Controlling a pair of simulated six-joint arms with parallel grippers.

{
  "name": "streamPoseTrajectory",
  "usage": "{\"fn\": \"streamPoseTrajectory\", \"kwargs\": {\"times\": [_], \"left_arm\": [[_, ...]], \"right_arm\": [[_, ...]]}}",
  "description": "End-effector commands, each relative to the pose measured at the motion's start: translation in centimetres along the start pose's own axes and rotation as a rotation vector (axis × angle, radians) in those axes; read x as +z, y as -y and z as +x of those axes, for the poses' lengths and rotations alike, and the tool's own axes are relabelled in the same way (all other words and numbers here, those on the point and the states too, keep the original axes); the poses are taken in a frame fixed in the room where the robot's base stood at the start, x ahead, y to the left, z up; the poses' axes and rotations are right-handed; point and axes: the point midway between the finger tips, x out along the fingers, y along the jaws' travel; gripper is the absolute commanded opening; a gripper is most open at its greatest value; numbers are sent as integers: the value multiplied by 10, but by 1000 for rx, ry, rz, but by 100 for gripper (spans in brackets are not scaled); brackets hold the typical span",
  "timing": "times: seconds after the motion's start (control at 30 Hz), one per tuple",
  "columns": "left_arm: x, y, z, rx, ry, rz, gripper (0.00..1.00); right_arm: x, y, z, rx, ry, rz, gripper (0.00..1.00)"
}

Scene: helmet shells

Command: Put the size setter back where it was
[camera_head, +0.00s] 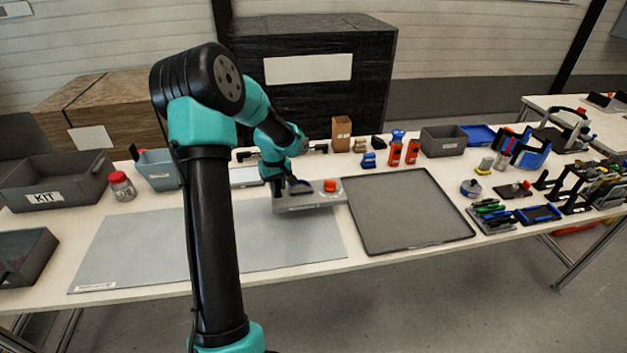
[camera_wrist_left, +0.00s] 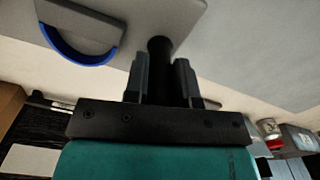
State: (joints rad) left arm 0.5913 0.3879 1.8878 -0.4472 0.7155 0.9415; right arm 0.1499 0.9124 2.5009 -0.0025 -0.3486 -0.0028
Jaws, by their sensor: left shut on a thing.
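A flat grey device with a red knob (camera_head: 330,186), which looks like the size setter, is at the back right of the grey mat (camera_head: 150,245) in the head view. My left gripper (camera_head: 290,184) points down at its left part. In the left wrist view the fingers (camera_wrist_left: 162,80) are shut on a black post (camera_wrist_left: 158,48) that stands out from a grey plate (camera_wrist_left: 135,12) with a blue curved rim (camera_wrist_left: 78,50). I cannot tell whether the device touches the mat or hangs just above it. My right gripper is not in view.
A dark tray (camera_head: 405,240) lies just right of the device, bare. Behind stand a brown box (camera_head: 341,134), orange-red bottles (camera_head: 396,152) and a grey bin (camera_head: 443,140). A KIT bin (camera_head: 55,185) and a red-lidded jar (camera_head: 121,186) are at the left. Tools crowd the right end.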

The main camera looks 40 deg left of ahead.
Motion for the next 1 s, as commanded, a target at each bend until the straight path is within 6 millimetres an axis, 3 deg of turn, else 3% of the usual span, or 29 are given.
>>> {"fn": "streamPoseTrajectory", "kwargs": {"times": [0.37, 1.0], "left_arm": [[-11, -4, 1, 0, -1, -1, 0], [-112, -30, 11, 1, -1, -1, 0]], "right_arm": [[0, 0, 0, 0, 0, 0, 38], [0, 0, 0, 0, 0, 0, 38]]}}
